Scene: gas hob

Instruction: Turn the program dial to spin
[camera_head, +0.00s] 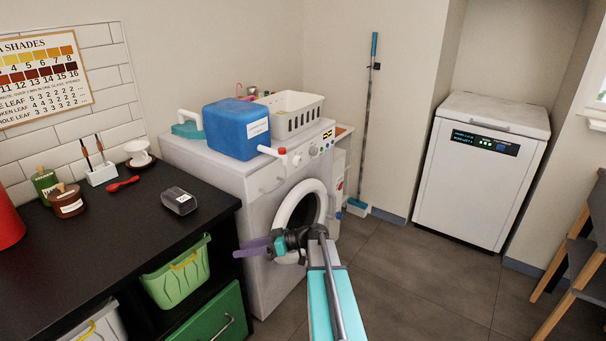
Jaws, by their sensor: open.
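The white washing machine (258,205) stands in the middle, its round door facing right and forward. Its control panel runs along the top front edge. A round dial (297,159) sits on the panel, with a smaller round control (312,150) to its right and a lit display (327,134) farther right. The dial's markings are too small to read. My gripper (240,249) has purple fingers and is open, pointing left in front of the machine below panel height. It is apart from the dial and appears empty.
A blue canister (236,128) and a white basket (290,112) stand on the machine. A white piece with a red end (272,151) juts out near the panel. The black counter (130,230) with a green basket (176,272) below is at left.

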